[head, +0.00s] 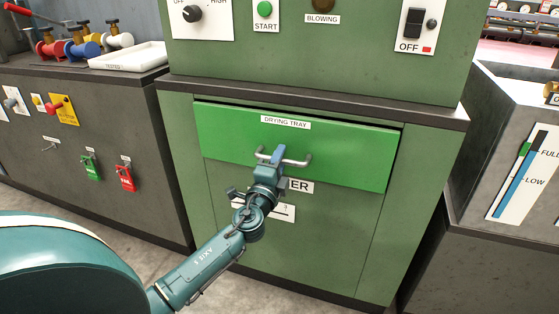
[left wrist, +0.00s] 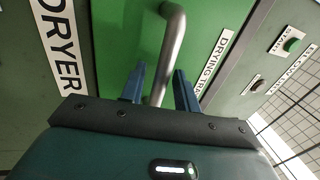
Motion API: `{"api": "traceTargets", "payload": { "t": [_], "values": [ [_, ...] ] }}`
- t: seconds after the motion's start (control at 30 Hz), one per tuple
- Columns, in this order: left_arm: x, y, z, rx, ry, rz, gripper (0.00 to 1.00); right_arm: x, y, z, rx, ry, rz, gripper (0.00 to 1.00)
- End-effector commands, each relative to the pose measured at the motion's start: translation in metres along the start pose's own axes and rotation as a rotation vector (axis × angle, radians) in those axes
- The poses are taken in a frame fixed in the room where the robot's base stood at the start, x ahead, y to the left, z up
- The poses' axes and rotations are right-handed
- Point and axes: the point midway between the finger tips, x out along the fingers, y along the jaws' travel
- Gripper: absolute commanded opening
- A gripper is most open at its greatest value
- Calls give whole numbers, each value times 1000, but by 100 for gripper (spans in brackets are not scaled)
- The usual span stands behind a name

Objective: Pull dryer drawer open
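The dryer drawer is a bright green front (head: 235,135) labelled DRYING TRAY, set in a darker green cabinet. A thin dark gap runs along its top edge. Its curved metal handle (head: 299,161) shows past my left gripper (head: 277,155), which is at the handle's middle. In the left wrist view, the handle bar (left wrist: 174,45) passes between the two blue fingers of my left gripper (left wrist: 160,87). Green shows between the left finger and the bar; the right finger is very close to it, and contact there is unclear. My right gripper is not in view.
The dryer's control panel (head: 320,50) with knob and switches is above the drawer. A dark bench (head: 95,110) with tags and a white tray (head: 130,57) stands at left. A grey unit (head: 510,110) with a level gauge stands at right. Some floor shows below.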

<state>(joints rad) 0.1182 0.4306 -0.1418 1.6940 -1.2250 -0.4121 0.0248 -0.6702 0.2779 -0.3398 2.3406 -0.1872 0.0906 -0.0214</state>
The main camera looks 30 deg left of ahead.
Motion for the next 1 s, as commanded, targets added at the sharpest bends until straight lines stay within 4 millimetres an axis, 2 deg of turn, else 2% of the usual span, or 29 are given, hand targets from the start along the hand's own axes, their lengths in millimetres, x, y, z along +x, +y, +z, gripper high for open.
{"api": "traceTargets", "payload": {
  "t": [0.03, 0.43, 1.0],
  "values": [
    [0, 0, 0, 0, 0, 0, 32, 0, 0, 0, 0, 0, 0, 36],
    [0, 0, 0, 0, 0, 0, 0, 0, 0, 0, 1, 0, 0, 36],
    [-4, 0, 0, -1, 0, 1, 0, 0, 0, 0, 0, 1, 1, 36]
  ]
}}
